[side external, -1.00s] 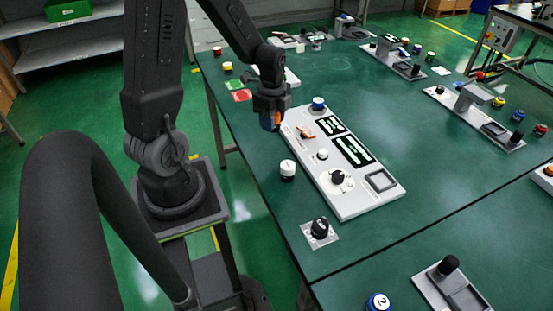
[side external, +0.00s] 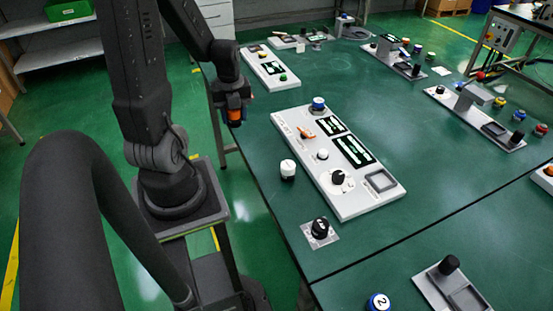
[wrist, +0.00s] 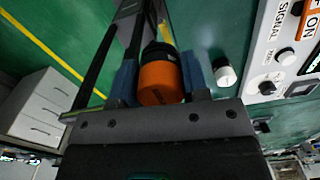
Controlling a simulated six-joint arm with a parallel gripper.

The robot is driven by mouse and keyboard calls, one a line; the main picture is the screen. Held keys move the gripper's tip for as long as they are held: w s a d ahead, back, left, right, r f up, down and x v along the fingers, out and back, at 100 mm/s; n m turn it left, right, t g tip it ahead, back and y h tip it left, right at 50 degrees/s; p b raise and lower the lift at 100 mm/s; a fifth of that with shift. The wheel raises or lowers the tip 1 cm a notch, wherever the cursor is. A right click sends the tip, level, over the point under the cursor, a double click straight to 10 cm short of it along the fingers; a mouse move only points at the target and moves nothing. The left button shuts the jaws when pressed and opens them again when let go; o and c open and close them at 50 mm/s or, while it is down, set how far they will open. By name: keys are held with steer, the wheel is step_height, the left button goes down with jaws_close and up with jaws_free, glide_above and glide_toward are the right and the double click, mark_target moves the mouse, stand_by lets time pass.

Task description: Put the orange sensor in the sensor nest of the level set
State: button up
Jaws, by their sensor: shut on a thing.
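My gripper (side external: 234,112) is shut on the orange sensor (side external: 236,115), holding it above the table's left edge, left of the large white panel. In the wrist view the orange sensor (wrist: 160,82), with a black end, sits between the blue finger pads of my gripper (wrist: 160,75). The large white panel (side external: 352,205) carries dials, two displays and a square frame-like recess (side external: 381,181) at its near right end. Grey units with recesses stand at the right (side external: 475,118) and at the lower right (side external: 451,292). I cannot tell which one is the level set.
A smaller white panel (side external: 267,70) lies farther back. The green table (side external: 400,120) is clear between the panels.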

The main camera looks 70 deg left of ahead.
glide_above(277, 159)
step_height(277, 159, down, 7)
steer(key=shift+f, duration=1.85)
steer(key=shift+f, duration=0.1)
steer(key=shift+f, duration=0.1)
steer(key=o, duration=1)
steer(key=shift+c, duration=0.2)
